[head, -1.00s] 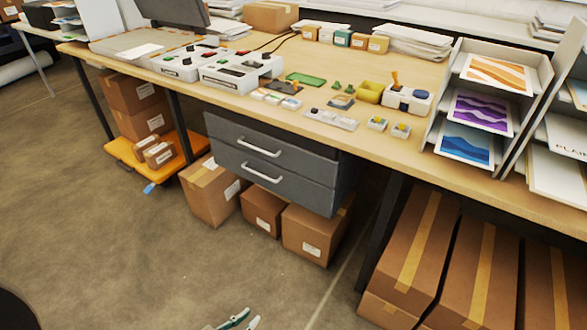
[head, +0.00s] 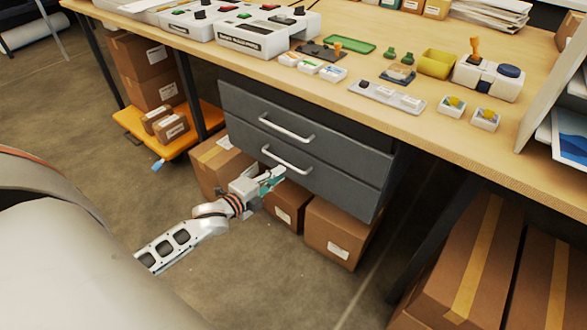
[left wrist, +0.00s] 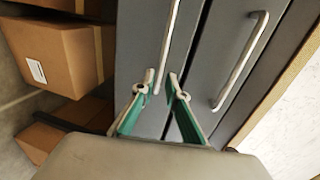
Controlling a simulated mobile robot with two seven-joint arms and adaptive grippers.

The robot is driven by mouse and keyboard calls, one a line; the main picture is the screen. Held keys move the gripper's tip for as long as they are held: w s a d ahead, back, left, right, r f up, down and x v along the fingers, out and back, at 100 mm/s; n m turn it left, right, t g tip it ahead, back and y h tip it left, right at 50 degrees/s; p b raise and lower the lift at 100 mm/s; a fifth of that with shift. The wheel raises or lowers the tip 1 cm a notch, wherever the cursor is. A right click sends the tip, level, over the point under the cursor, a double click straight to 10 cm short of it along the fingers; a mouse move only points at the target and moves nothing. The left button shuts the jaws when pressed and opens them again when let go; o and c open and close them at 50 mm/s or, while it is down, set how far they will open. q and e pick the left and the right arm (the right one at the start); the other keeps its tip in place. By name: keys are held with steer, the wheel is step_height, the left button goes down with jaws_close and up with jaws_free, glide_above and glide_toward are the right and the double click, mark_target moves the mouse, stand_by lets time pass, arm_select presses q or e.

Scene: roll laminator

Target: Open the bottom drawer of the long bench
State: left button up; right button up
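The bottom drawer (head: 335,182) of the long bench (head: 450,140) has a dark grey front and a light bar handle (head: 286,159). It appears closed, in line with the top drawer (head: 350,146) above it. My left gripper (head: 277,176) is at the left part of the bottom handle. In the left wrist view its green-sided fingers (left wrist: 161,78) are open and apart, with the end of the bottom handle (left wrist: 168,45) between or just beyond the tips. Contact cannot be told. The top drawer's handle (left wrist: 240,62) is to the right there. My right gripper is not in view.
Cardboard boxes (head: 337,232) stand under the drawers, close to my left gripper. An orange trolley (head: 180,142) with boxes is at the left. Large taped boxes (head: 470,265) are at the right. Control units and small parts lie on the bench top. The floor in front is clear.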

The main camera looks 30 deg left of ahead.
mark_target(291, 166)
arm_select(q)
steer(key=shift+b+x, duration=0.7)
steer(key=shift+x, duration=2.75)
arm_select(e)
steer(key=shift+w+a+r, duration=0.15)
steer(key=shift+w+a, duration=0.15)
arm_select(q)
steer(key=shift+d, duration=0.15)
jaws_close()
steer(key=shift+s, duration=0.1)
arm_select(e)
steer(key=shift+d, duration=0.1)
